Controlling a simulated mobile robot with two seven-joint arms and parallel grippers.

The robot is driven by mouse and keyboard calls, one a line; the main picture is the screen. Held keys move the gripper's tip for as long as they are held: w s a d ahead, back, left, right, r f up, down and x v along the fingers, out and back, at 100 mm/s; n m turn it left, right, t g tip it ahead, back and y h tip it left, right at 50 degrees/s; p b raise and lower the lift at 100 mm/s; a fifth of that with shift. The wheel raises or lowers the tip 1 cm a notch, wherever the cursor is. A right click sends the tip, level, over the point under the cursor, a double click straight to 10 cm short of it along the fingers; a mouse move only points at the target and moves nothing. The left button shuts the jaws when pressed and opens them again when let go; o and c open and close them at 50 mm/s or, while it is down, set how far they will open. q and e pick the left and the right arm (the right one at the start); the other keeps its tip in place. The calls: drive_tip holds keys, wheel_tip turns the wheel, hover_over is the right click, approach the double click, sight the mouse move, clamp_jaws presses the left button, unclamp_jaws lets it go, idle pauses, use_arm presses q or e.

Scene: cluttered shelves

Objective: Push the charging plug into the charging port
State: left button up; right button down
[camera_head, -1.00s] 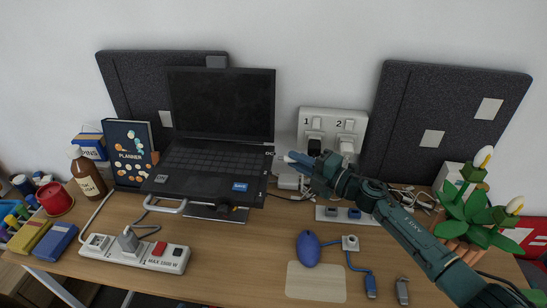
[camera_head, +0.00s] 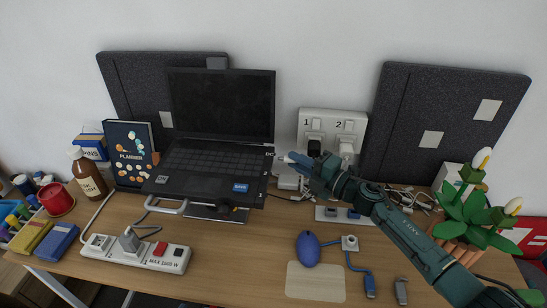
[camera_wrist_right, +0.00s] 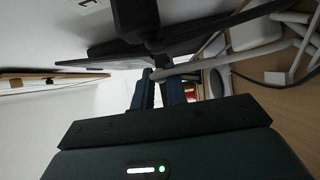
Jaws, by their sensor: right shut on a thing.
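The black laptop (camera_head: 215,155) stands open on a raised stand, with a small "DC" mark on its right side. The charging port itself is too small to make out there. My right gripper (camera_head: 296,160) is beside this side edge, its fingers pointing left at the laptop. It is shut on the charging plug (camera_head: 281,158), whose pale tip shows just ahead of the fingers, very close to the laptop's edge. I cannot tell whether the tip touches the port. In the right wrist view the fingers (camera_wrist_right: 160,92) are closed around a grey piece. My left gripper is not in view.
A wall socket plate (camera_head: 333,126) with plugs and loose cables is behind my right gripper. A blue mouse (camera_head: 308,249) and a power strip (camera_head: 135,253) lie in front. A green plant (camera_head: 472,212) stands at the right.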

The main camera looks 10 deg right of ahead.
drive_tip(key=shift+w+a, duration=0.2)
drive_tip(key=shift+a, duration=0.45)
drive_tip(key=shift+w+a, duration=0.15)
drive_tip(key=shift+a, duration=0.5)
idle(0.6)
drive_tip(key=c, duration=1.3)
unclamp_jaws()
drive_tip(key=v, duration=0.7)
drive_tip(key=shift+s+d, duration=0.15)
drive_tip(key=shift+s, duration=0.1)
